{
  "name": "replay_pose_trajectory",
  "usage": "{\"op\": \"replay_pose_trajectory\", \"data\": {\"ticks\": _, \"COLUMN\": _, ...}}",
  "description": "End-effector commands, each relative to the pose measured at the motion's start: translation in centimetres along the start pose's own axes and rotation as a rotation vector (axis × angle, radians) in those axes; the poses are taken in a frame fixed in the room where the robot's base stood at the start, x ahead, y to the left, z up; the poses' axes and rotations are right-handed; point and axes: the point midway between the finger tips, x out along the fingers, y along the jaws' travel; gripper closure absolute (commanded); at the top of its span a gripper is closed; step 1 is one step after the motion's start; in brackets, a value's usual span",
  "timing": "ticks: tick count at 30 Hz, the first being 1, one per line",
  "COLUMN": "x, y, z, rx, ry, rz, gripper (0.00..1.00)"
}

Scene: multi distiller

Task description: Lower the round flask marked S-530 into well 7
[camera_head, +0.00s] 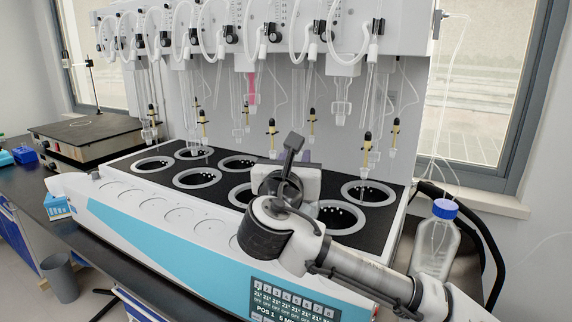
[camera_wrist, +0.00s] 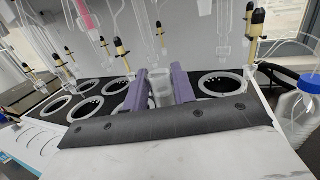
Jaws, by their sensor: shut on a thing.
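In the wrist view my gripper (camera_wrist: 161,90) has its two purple fingers closed around a clear glass neck, the visible part of the round flask (camera_wrist: 161,86). The flask's body and its S-530 mark are hidden by my gripper. In the head view my wrist covers the flask, and only a bit of purple finger shows. My gripper is over the distiller's black top, between the left wells and the two right wells. The front right well (camera_head: 335,215) and back right well (camera_head: 368,193) look empty. I cannot read which well is 7.
Glass tubes with yellow and black fittings (camera_head: 367,143) hang above the wells, close around my gripper. A blue-capped bottle (camera_head: 436,240) stands to the right of the distiller. More open wells (camera_head: 198,178) lie to the left. A control panel (camera_head: 292,299) is on the front.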

Motion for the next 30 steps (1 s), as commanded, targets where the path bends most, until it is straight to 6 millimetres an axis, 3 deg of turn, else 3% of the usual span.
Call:
{"op": "replay_pose_trajectory", "data": {"ticks": 15, "x": 5.5, "y": -1.9, "z": -0.4, "rx": 0.0, "ry": -0.001, "rz": -0.002, "gripper": 1.0}}
{"op": "replay_pose_trajectory", "data": {"ticks": 30, "x": 7.8, "y": -6.5, "z": -0.7, "rx": 0.001, "ry": -0.002, "rz": -0.001, "gripper": 1.0}}
